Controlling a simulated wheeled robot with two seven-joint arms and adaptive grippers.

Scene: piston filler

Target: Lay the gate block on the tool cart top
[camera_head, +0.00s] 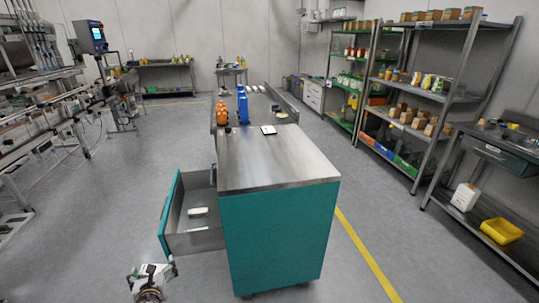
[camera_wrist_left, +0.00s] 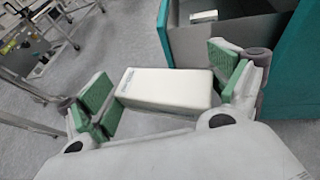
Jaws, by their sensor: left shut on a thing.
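The tool cart (camera_head: 275,225) is teal with a bare metal top (camera_head: 265,165). Its drawer (camera_head: 165,228) stands open on the left side. My left gripper (camera_head: 151,270) is low at the bottom of the head view, left of the cart and in front of the open drawer. In the left wrist view my left gripper (camera_wrist_left: 163,84) is shut on a white rectangular block (camera_wrist_left: 165,92), which I take as the gate block. The block lies crosswise between the green finger pads. My right gripper is in neither view.
Another white piece (camera_head: 198,211) lies inside the drawer; it also shows in the left wrist view (camera_wrist_left: 203,16). A bench with orange bottles (camera_head: 222,113) and a blue part (camera_head: 242,104) adjoins the cart's far end. Shelves (camera_head: 420,90) line the right. The cart top is largely clear.

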